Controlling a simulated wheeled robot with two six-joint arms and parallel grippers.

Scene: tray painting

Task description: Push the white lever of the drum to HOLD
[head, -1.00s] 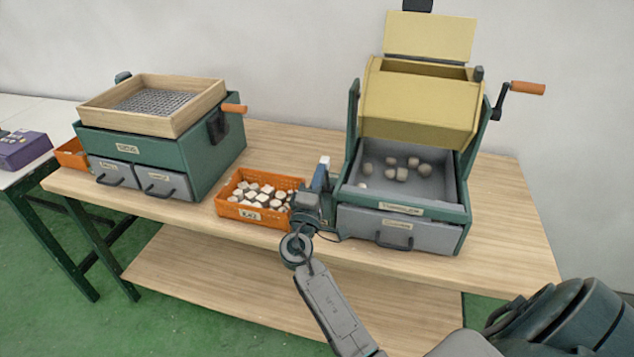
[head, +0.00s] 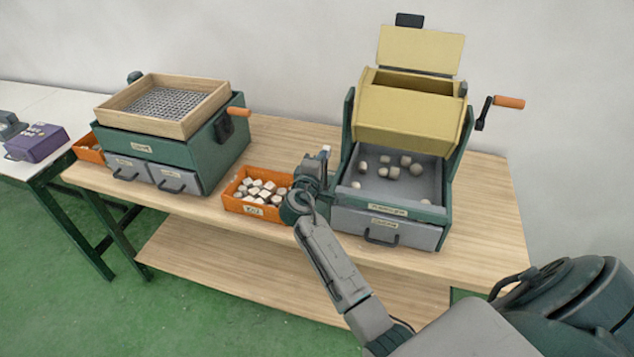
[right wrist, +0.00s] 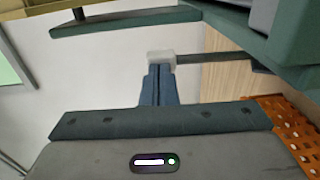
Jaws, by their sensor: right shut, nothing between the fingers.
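The yellow drum (head: 405,122) sits in a green frame with its lid up. Its lever has a white tip (head: 326,149) at the left side of the frame. In the right wrist view the white tip (right wrist: 161,58) sits on a dark rod (right wrist: 215,57) that runs right toward the frame. My right gripper (head: 321,160) is shut and empty at the lever. Its blue fingertips (right wrist: 159,72) meet or nearly meet the white tip; I cannot tell if they touch. No HOLD marking is readable. My left gripper is not in view.
An orange crate (head: 247,208) of pale pieces stands just left of my right gripper. A grey tray (head: 420,190) with several stones lies under the drum. The drum's crank (head: 508,102) sticks out right. A green sieve box (head: 205,150) stands left on the wooden table (head: 480,235).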

